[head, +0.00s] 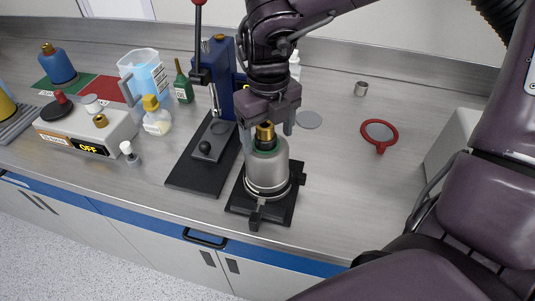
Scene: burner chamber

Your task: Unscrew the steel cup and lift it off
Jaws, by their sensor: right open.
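A steel cup-shaped cylinder (267,176) stands upright on a black clamp base (239,206) near the counter's front edge. A dark green ring and a brass-coloured top piece (264,132) show above it. My right gripper (267,122) points down from above, its fingers apart on either side of the brass piece. I cannot tell whether the fingers touch it. The gripper body hides part of what lies behind. My left gripper is not in view.
A blue lever press (222,75) with a black base stands close on the left. Bottles, a jug (144,72) and a switch box crowd the left.

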